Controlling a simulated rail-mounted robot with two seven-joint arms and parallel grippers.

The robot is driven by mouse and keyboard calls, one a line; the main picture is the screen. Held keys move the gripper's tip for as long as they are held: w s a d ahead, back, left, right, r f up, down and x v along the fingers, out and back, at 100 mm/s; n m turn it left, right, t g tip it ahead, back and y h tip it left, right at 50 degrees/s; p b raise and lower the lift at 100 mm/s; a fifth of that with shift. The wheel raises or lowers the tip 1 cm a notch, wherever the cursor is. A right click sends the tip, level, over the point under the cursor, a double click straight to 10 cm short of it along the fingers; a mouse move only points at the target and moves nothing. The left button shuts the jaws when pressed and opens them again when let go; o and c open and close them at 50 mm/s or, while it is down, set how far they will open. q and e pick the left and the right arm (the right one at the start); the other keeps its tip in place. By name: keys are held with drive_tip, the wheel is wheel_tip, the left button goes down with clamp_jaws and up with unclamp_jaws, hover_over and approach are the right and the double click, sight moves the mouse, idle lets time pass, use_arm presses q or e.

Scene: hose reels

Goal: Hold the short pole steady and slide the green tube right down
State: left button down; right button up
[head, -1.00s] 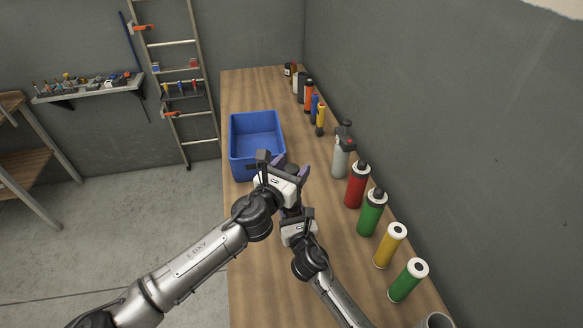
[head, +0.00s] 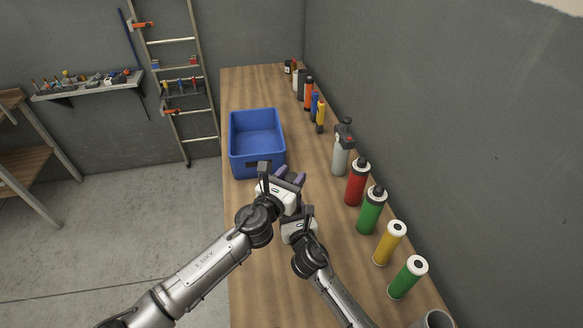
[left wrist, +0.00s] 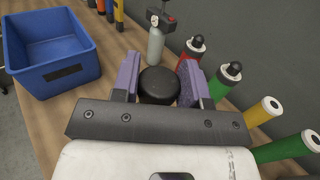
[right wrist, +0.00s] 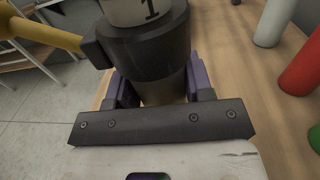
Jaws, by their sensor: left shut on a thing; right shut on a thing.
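My left gripper (head: 290,177) is over the bench, just in front of the blue crate. In the left wrist view its purple jaws are shut on a black round-topped piece (left wrist: 158,86). My right gripper (right wrist: 162,88) is close beside it, and its jaws are shut on a dark cylinder (right wrist: 160,58) that stands up between them. I cannot tell whether these held pieces are the short pole and the green tube; no green shows between the jaws. A green cylinder with a white end (head: 408,277) and a green bottle with a black top (head: 372,210) stand on the bench.
The blue crate (head: 232,158) stands on the wooden bench (head: 290,300). A red bottle (head: 356,183), a yellow cylinder (head: 390,243) and a grey bottle (head: 342,155) line the wall side. The bench's left edge drops to open floor.

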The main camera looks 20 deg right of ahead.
use_arm(q)
drive_tip(key=shift+f, duration=0.2)
drive_tip(key=c, duration=0.6)
unclamp_jaws()
drive_tip(key=v, duration=1.2)
